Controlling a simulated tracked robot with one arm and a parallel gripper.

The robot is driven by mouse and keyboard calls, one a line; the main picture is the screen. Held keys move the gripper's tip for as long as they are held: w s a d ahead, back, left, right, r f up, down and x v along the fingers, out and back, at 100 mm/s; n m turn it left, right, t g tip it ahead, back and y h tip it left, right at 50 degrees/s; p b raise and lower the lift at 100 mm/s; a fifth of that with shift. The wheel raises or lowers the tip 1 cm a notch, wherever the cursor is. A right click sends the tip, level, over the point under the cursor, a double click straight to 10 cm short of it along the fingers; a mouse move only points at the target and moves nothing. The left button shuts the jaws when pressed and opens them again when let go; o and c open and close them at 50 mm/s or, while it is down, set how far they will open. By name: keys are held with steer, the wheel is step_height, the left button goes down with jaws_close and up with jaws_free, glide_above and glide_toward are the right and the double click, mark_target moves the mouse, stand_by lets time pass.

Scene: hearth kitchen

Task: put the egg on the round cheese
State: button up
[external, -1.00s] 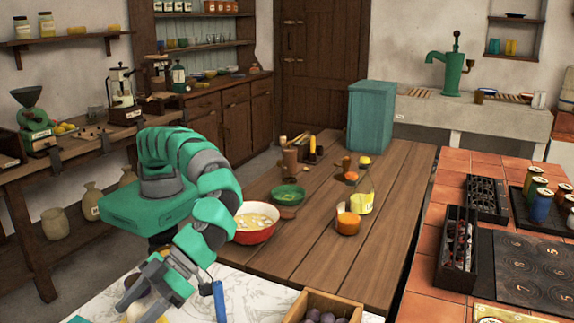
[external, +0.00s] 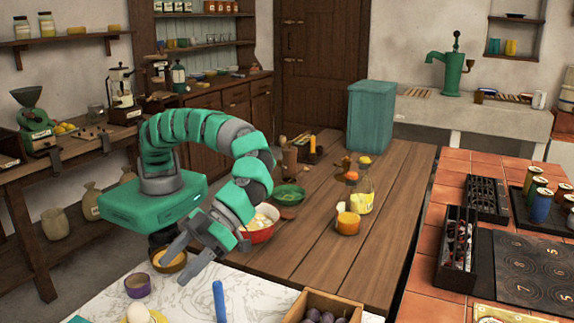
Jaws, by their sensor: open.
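A white egg (external: 137,313) shows at the bottom edge of the picture, partly cut off. A pale yellow round thing (external: 159,317), which looks like the round cheese, shows just beside and under it. The egg appears to rest on it, but the cut-off view hides most of the contact. My gripper (external: 174,272) is open and empty, pointing down to the left. It is above and to the right of the egg, apart from it, in front of a small brown bowl.
A purple cup (external: 138,285) and the brown bowl (external: 170,259) stand on the marble top (external: 255,293) near my gripper. A blue upright handle (external: 219,301) and a wooden crate of dark round fruit (external: 303,305) are to the right. A red bowl (external: 259,236) stands behind my arm.

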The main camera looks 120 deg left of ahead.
steer(key=shift+a, duration=0.1)
steer(key=w+a+r+n+t+y, duration=0.3)
steer(key=a+r+n+t, duration=0.75)
steer(key=a+r, duration=1.35)
steer(key=s+a+r+n+t+y, duration=0.4)
steer(key=s+a+r, duration=0.3)
steer(key=a+r, duration=0.3)
steer(key=s+a+r+n+t+y, duration=0.4)
steer(key=s+a+r+n, duration=0.3)
steer(key=a+r, duration=0.4)
steer(key=s+a+t, duration=0.1)
steer(key=a, duration=0.3)
steer(key=shift+r, duration=0.15)
